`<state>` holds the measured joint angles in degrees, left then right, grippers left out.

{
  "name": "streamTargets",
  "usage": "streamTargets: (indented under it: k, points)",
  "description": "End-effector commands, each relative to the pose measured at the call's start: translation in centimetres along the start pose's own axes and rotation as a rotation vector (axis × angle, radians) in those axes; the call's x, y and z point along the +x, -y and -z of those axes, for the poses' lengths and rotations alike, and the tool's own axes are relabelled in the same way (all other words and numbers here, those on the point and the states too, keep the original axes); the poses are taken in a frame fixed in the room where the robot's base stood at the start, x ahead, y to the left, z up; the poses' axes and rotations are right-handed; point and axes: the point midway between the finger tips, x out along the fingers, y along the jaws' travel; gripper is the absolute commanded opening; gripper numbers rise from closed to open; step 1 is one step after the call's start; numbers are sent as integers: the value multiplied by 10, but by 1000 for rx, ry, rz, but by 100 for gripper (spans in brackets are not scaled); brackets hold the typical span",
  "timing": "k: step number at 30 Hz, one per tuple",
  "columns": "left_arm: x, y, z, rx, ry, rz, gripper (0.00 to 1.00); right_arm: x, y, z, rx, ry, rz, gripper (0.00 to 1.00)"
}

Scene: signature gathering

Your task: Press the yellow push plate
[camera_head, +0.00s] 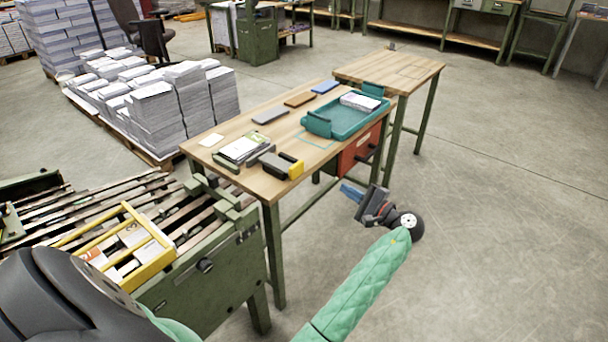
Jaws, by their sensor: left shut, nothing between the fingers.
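The yellow push plate (296,170) is on the end of a dark grey device (270,161) at the near edge of the wooden table (233,178). The device sits beside a green holder with white sheets (240,148). My left gripper (347,190) is shut and empty, with blue fingertips. In the picture it is right of the yellow plate and a little lower, clearly apart from it. Its fingers point left, roughly toward the table. My right gripper is not in view.
A teal tray (318,124) with paper stands on the table's far right part, above a red drawer unit (357,155). Paper stacks (185,98) stand behind. Floor at right is clear.

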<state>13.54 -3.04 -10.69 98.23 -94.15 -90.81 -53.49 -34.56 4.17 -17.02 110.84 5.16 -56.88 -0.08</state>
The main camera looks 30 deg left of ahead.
Motion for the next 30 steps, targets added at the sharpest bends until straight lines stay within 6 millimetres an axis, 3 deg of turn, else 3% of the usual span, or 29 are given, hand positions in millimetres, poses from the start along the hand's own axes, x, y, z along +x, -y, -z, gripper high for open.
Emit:
streamTargets:
  k: [9, 18, 24, 30]
  points:
    - [-7, 2, -15, 425, 4, -46, 0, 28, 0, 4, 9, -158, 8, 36]
    - [-7, -4, -20, 826, -3, -88, 0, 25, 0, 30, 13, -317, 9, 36]
    - [-7, -5, -20, 982, -9, -97, 0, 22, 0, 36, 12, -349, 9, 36]
    - [-7, -5, -20, 1028, -11, -96, 0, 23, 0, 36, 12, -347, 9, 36]
